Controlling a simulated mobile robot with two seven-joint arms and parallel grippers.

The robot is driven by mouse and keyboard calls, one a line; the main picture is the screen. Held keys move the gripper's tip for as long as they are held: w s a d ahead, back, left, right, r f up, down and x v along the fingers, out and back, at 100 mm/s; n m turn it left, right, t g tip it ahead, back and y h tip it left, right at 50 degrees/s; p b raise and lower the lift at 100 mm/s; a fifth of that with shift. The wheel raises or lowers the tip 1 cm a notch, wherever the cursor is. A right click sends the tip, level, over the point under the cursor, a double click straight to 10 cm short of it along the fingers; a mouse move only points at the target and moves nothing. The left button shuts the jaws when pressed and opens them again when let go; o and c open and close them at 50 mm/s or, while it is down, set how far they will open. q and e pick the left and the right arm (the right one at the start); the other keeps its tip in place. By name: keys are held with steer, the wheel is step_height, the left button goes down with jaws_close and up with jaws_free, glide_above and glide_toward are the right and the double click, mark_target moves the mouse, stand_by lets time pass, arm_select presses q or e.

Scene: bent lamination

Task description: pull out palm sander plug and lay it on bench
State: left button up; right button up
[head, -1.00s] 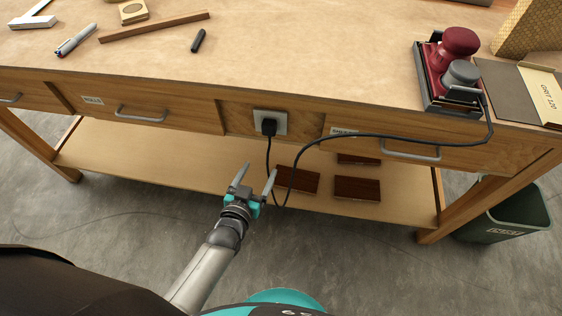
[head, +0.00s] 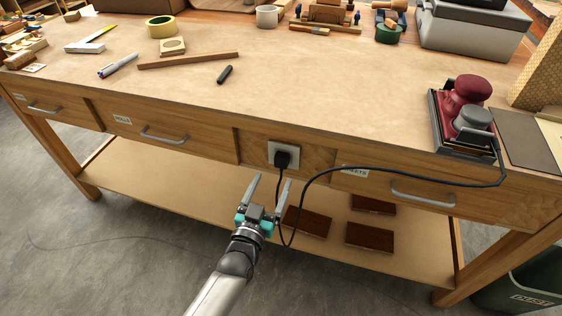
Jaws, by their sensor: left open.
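The black plug (head: 282,159) sits in the pale socket plate (head: 294,149) on the bench's front face, between two drawers. Its black cord (head: 330,170) hangs down from the plug, loops below and runs right along the bench front to the red and grey palm sander (head: 465,105) on the right of the bench top (head: 300,85). My left gripper (head: 268,193) is open and empty, its fingers pointing up just below the plug, apart from it. The cord passes close beside its right finger; I cannot tell whether they touch. My right gripper is not in view.
A dark cylinder (head: 225,74), a wood strip (head: 188,61) and a pen (head: 118,65) lie on the bench top. The middle of the top is clear. Brown blocks (head: 308,221) lie on the lower shelf. A green bin (head: 525,280) stands at lower right.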

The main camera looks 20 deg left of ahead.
mark_target(280, 164)
arm_select(q)
steer(key=w+b, duration=0.1)
steer(key=w, duration=0.2)
steer(key=shift+w, duration=0.2)
steer(key=shift+w+d+b, duration=0.15)
steer(key=shift+w+b, duration=0.55)
steer(key=shift+w, duration=1.1)
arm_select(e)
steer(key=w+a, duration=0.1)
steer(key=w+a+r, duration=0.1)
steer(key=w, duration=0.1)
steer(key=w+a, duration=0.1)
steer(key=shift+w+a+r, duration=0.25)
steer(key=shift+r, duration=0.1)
arm_select(q)
steer(key=shift+p, duration=0.3)
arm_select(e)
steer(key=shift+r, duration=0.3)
arm_select(q)
jaws_close()
